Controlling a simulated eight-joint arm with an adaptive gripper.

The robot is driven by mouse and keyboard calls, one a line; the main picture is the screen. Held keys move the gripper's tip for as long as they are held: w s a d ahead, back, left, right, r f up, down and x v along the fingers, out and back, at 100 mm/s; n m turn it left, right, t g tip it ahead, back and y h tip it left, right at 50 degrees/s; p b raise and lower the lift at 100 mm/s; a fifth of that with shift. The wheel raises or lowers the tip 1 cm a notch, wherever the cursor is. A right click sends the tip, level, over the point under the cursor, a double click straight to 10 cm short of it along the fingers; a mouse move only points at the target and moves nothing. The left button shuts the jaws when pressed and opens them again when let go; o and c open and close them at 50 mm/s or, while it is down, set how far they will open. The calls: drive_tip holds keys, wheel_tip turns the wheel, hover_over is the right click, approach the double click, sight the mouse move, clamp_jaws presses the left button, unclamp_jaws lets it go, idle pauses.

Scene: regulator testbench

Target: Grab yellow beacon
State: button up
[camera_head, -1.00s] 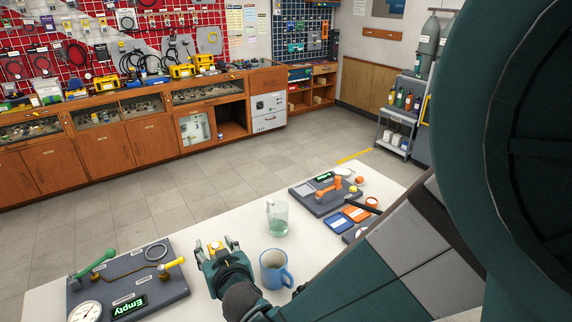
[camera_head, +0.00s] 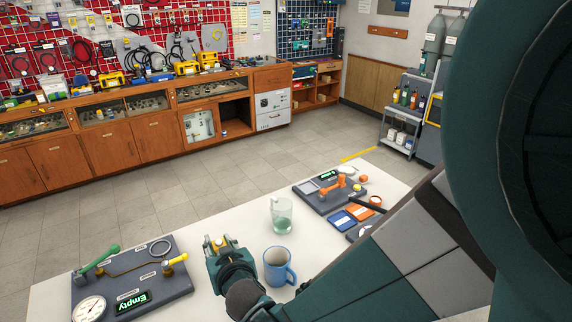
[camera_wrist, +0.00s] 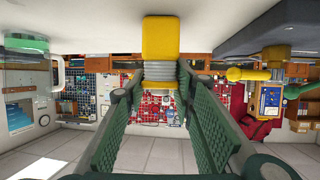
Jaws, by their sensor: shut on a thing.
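The yellow beacon (camera_wrist: 161,40) shows at the top middle of the wrist view, which is upside down. It has a yellow block on the white table side and a grey ribbed part. In the head view the beacon (camera_head: 219,242) is a small yellow patch between my fingers, mostly hidden.
A blue mug (camera_head: 278,267) stands close right of my gripper, and a glass beaker (camera_head: 282,215) stands beyond it. A grey panel with a gauge and an "Empty" display (camera_head: 150,281) lies to the left. Another grey panel (camera_head: 318,202) lies at the right.

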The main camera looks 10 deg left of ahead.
drive_tip(key=shift+r, duration=0.15)
drive_tip(key=shift+r+p, duration=1.6)
drive_tip(key=shift+r, duration=3.2)
drive_tip(key=shift+r, duration=0.2)
